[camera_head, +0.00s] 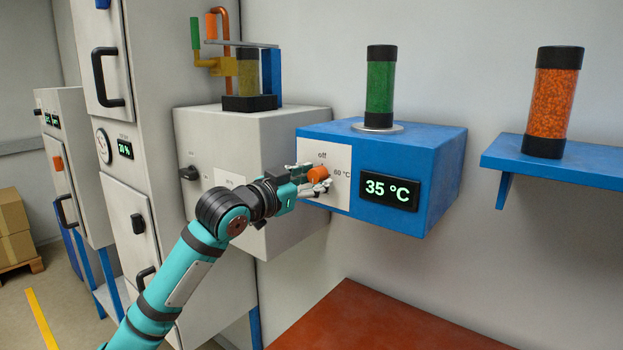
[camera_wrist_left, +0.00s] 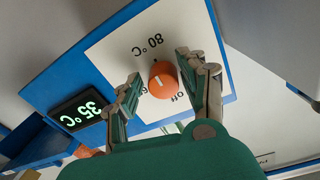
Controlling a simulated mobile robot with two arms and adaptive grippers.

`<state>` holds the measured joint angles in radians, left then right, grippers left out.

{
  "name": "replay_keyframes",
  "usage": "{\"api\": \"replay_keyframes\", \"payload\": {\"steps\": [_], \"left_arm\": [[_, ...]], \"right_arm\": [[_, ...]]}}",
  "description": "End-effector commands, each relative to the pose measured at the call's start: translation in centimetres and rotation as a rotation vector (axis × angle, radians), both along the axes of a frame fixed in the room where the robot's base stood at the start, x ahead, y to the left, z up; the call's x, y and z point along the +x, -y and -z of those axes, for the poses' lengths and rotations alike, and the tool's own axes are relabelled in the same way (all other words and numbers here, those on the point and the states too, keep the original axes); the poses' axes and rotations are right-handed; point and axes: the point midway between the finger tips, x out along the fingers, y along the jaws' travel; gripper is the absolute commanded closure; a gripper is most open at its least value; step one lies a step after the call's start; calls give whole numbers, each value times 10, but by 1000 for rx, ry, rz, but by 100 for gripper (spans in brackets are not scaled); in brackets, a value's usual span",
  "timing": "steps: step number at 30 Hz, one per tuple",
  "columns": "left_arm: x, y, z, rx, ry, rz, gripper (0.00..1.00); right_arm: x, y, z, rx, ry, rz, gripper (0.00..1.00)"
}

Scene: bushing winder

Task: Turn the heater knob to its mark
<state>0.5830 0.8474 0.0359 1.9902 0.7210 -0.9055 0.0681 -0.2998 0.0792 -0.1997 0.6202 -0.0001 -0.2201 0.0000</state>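The orange heater knob (camera_head: 318,176) is on the white front plate of a blue heater box (camera_head: 437,165). The display (camera_head: 389,189) reads 35 °C. My left gripper (camera_head: 308,179) is at the plate, open, one finger on each side of the knob (camera_wrist_left: 163,86). Gaps show between fingers and knob. My right gripper is not in view.
A green-filled cylinder (camera_head: 380,87) stands on the heater box. An orange-filled cylinder (camera_head: 553,102) stands on a blue shelf (camera_head: 510,155) at right. A grey box with a black knob (camera_head: 189,173) is at left. A red-brown surface (camera_head: 370,325) lies below.

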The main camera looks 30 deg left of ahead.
Motion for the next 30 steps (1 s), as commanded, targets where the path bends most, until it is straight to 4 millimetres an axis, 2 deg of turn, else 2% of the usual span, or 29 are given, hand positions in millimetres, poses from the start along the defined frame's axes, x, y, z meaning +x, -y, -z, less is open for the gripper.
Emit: {"api": "replay_keyframes", "payload": {"steps": [2, 10, 14, 24, 30], "left_arm": [[0, -1, -2, 0, 4, -1, 45], [-1, -1, -4, -1, 10, -2, 45], [-10, -3, -4, 0, 10, -4, 45], [-74, -9, -2, -1, 6, -2, 45], [-104, -12, -3, -3, 7, -1, 45]], "right_arm": [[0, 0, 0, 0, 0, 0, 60], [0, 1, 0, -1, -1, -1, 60], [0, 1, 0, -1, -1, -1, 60], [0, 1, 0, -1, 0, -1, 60], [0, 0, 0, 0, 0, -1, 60]]}}
